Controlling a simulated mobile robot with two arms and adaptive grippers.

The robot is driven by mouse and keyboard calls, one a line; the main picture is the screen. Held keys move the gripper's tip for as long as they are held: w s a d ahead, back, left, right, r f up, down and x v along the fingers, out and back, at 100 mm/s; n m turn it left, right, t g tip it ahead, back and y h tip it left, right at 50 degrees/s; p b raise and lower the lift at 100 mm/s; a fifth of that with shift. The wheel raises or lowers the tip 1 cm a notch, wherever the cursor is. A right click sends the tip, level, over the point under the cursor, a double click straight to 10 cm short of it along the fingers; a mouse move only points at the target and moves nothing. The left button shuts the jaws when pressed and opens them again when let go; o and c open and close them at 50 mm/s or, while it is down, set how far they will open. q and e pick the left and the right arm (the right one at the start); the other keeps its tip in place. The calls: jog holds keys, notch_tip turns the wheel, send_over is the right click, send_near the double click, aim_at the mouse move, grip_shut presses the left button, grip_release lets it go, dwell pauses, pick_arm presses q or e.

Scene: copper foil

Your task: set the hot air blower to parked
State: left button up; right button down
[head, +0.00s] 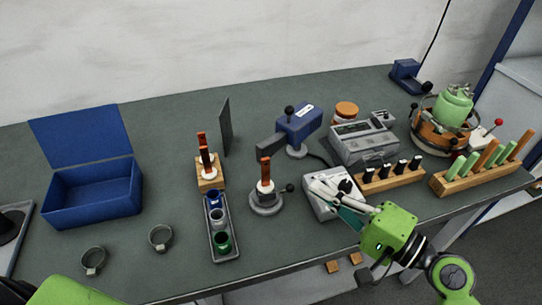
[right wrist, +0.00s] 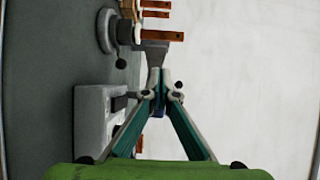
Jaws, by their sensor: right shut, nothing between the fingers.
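The hot air blower (head: 300,121) is a blue body with a dark flat nozzle pointing left, on a grey round foot near the middle of the table. A black ball knob stands on its top. In the right wrist view its nozzle (right wrist: 155,48) shows just beyond my fingertips, and the fingers hide most of the body. My right gripper (head: 318,184) is shut and empty, over a light grey box in front of the blower. It also shows in the right wrist view (right wrist: 160,82). I cannot tell touch there. My left gripper is out of view.
The grey box (head: 322,208) with dark switches lies under my right gripper. A round stand (head: 266,205) with a knob is left of it. A grey meter (head: 362,145) and a wooden rack (head: 390,181) stand right. A blue open box (head: 92,193) is far left.

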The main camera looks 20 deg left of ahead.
jog(key=a, duration=0.1)
jog(key=p, duration=0.1)
send_near(263, 154)
jog(key=x, duration=0.6)
jog(key=shift+a+r, duration=0.1)
jog(key=shift+a, duration=0.05)
jog(key=shift+w+a, duration=0.25)
jog(key=shift+a, duration=0.15)
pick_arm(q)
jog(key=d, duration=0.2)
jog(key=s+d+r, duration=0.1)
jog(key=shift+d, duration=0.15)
pick_arm(e)
jog(key=x, duration=0.6)
jog(key=shift+a, duration=0.2)
jog(key=shift+s, duration=0.15)
